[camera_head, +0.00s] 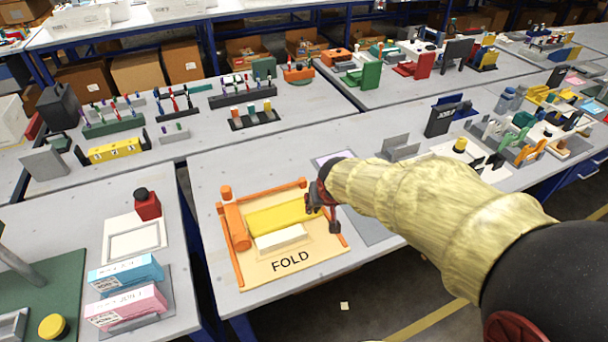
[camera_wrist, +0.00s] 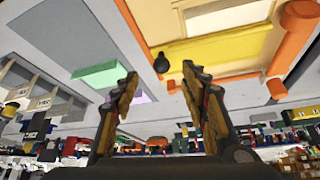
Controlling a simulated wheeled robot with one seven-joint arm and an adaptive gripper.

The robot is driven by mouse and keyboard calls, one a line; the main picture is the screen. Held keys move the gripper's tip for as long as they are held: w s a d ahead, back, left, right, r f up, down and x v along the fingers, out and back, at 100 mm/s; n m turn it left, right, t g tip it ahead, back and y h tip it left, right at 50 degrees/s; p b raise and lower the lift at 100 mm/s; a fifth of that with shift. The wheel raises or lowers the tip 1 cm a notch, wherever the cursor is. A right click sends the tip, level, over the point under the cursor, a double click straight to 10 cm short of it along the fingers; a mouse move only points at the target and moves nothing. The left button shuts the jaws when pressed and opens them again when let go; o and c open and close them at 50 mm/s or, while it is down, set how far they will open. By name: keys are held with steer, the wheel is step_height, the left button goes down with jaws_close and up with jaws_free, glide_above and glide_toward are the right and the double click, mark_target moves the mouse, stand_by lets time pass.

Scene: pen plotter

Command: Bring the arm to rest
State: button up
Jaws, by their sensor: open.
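My gripper (camera_head: 322,196) hangs over the right side of the folding station in the head view, at the end of my yellow-sleeved arm. In the wrist view my gripper (camera_wrist: 158,88) is open, with nothing between its two fingers. The folding station (camera_head: 318,258) is a tan board marked FOLD with orange bars along its edges. A yellow panel (camera_head: 275,217) and a white pad (camera_head: 281,238) lie on it. The yellow panel also shows beyond the fingers in the wrist view (camera_wrist: 225,47). My gripper hides part of the board's right edge.
To the left stand a blue box (camera_head: 125,273), a pink box (camera_head: 127,306) and a red block with a black knob (camera_head: 147,205). A grey stand (camera_head: 400,148) is behind my arm. Bare tabletop lies behind the folding station. Other tables behind hold racks and small fixtures.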

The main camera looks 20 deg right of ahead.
steer(key=s+f+g, duration=0.2)
steer(key=s, duration=0.3)
steer(key=s+a+r+n+t+y+p, duration=0.1)
steer(key=s+a+r, duration=0.3)
steer(key=s+r, duration=0.3)
steer(key=s+a+r+n+p, duration=0.1)
steer(key=s+a+r+n, duration=0.1)
steer(key=s+a+r, duration=0.3)
steer(key=s+r, duration=0.3)
steer(key=r, duration=0.2)
steer(key=shift+t+y, duration=0.4)
